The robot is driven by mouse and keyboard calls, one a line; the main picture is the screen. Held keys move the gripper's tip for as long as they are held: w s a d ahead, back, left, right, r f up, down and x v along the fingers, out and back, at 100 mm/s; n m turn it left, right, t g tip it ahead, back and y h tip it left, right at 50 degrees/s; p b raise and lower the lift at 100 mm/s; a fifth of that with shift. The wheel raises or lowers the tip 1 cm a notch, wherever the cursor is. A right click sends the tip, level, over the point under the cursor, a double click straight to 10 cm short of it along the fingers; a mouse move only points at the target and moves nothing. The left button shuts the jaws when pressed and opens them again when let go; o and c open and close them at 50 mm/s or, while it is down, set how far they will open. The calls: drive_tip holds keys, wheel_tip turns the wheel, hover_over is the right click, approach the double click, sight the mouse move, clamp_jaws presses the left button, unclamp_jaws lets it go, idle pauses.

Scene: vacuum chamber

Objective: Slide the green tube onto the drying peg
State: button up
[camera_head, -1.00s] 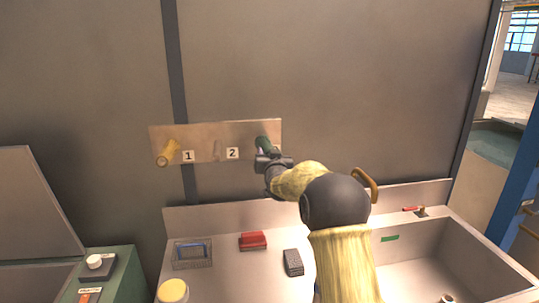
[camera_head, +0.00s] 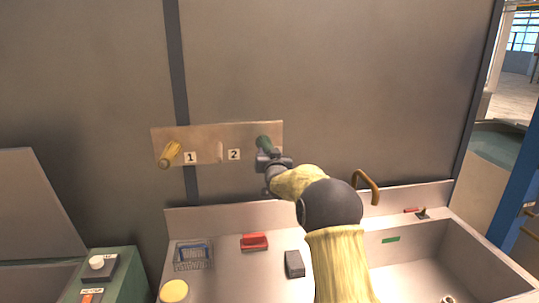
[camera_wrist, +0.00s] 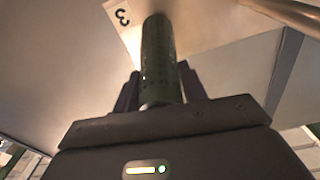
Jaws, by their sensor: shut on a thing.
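The green tube (camera_head: 264,142) is at the right end of the board on the wall. In the wrist view the green tube (camera_wrist: 158,55) runs from between my fingers towards the board, beside a label reading 3. My gripper (camera_head: 268,155) is shut on its near end; my gripper also shows in the wrist view (camera_wrist: 160,88). The tube hides any peg behind it, so I cannot tell whether it is around one or how far. The peg board (camera_head: 200,135) carries labels 1 and 2, with a small bare peg (camera_head: 219,151) beside label 2.
A yellow tube (camera_head: 169,153) sticks out at the board's left end beside label 1. Below are a wire basket (camera_head: 193,256), a red item (camera_head: 254,242), a dark block (camera_head: 294,264) and a sink (camera_head: 450,260). A curved brass faucet (camera_head: 368,186) stands right of my arm.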

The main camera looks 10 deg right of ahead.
drive_tip(key=shift+w, duration=0.2)
drive_tip(key=shift+w, duration=0.1)
drive_tip(key=o, duration=1.3)
drive_tip(key=shift+f, duration=0.1)
drive_tip(key=s+b, duration=0.7)
drive_tip(key=s, duration=1)
drive_tip(key=shift+s+a+f, duration=0.15)
drive_tip(key=shift+s+f, duration=0.05)
